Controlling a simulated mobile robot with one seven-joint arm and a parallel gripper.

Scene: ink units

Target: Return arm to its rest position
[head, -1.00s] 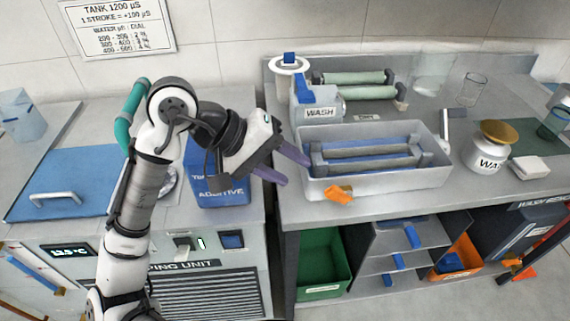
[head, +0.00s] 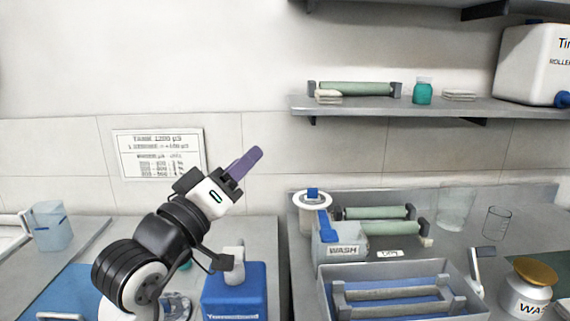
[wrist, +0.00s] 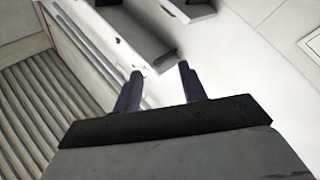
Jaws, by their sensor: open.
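My gripper (head: 245,165) is raised in the head view, in front of the tiled wall. Its purple fingers point up and to the right, with nothing seen between them. In the wrist view my gripper (wrist: 160,77) shows two dark fingers apart, with empty space between them. My arm bends up from the lower left of the head view, above the left counter. The gripper touches nothing that I can see.
A blue additive container (head: 234,295) stands below the gripper. A wall shelf (head: 430,106) is at upper right.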

